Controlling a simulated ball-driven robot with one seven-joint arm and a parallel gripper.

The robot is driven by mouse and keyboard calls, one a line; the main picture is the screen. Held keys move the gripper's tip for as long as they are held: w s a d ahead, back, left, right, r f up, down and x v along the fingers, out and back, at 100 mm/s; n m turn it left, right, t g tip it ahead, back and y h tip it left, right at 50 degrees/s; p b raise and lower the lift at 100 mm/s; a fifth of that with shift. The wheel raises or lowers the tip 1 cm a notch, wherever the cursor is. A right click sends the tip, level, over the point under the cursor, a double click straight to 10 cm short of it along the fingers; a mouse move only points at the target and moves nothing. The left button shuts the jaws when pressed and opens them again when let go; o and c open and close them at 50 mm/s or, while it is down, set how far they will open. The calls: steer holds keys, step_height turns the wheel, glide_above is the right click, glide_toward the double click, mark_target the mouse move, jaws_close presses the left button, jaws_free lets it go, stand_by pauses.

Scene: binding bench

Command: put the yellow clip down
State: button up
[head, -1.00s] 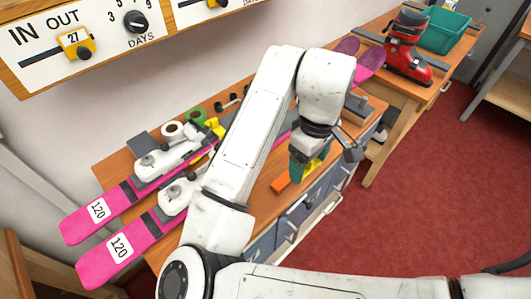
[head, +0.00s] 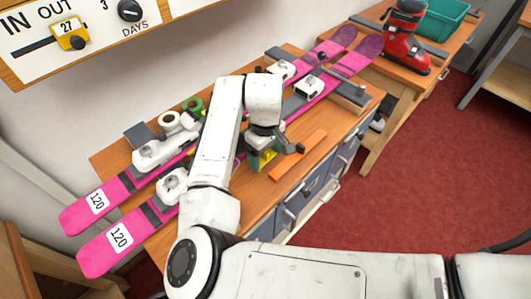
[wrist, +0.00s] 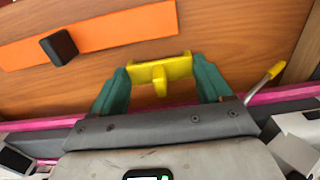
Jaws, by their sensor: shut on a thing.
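My gripper (wrist: 160,84) has teal fingers and is shut on the yellow clip (wrist: 160,70), which spans between the two fingertips. The clip has a short tab in its middle. In the head view my gripper (head: 260,160) is over the wooden bench, beside the nearer pink ski, and the clip (head: 267,156) is partly hidden by my arm. The wooden bench top (wrist: 220,25) shows behind the clip in the wrist view. I cannot tell whether the clip touches it.
An orange strip (head: 297,155) lies on the bench by the front edge; a black block (wrist: 59,47) overlaps it in the wrist view. Two pink skis (head: 118,237) with bindings run along the bench. Tape rolls (head: 170,122) stand behind. A red boot (head: 404,38) is farther right.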

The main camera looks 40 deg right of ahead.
steer(key=shift+f, duration=0.2)
steer(key=shift+f, duration=0.15)
steer(key=o, duration=1)
